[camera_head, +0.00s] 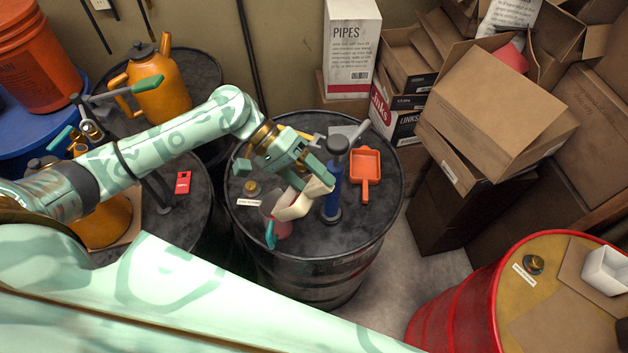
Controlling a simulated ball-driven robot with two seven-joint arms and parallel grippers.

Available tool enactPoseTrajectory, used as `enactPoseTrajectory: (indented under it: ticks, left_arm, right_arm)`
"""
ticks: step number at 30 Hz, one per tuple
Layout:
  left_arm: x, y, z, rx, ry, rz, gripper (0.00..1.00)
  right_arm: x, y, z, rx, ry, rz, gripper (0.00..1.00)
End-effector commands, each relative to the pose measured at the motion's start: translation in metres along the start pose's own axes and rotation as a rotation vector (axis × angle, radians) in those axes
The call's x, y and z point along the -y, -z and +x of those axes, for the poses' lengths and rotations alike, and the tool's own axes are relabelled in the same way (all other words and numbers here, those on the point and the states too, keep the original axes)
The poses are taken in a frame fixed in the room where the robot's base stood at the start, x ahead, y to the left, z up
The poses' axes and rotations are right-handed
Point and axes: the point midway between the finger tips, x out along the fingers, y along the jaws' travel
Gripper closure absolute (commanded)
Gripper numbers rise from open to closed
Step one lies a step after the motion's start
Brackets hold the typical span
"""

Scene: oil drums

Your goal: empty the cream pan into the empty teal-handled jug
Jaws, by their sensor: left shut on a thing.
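The cream pan (294,208) is tilted over the black drum in the middle. My left gripper (316,178) is shut on it from above. The teal-handled jug (282,229) stands on the drum top just below the pan, its teal handle toward the lower left. The jug's body looks reddish and is partly hidden by the pan. The pan's lower end is over or against the jug's mouth; I cannot tell if they touch. Whether anything is flowing is too small to see. My right gripper is not in view.
A blue hand pump (332,196) stands close right of the pan, with an orange dustpan (366,168) beyond it. A brass cap (251,188) sits left of the jug. Cardboard boxes (500,100) fill the right; a red drum (455,310) stands lower right.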

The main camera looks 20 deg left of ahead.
Motion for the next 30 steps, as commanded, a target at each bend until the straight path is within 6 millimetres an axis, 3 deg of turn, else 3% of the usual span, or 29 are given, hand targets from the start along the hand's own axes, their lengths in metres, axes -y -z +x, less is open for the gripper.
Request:
enactPoseTrajectory:
  ticks: [30]
  left_arm:
    - [0.009, 0.001, -0.040, -0.003, -0.237, 0.000, 0.65]
  right_arm:
    - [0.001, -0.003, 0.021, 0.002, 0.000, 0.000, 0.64]
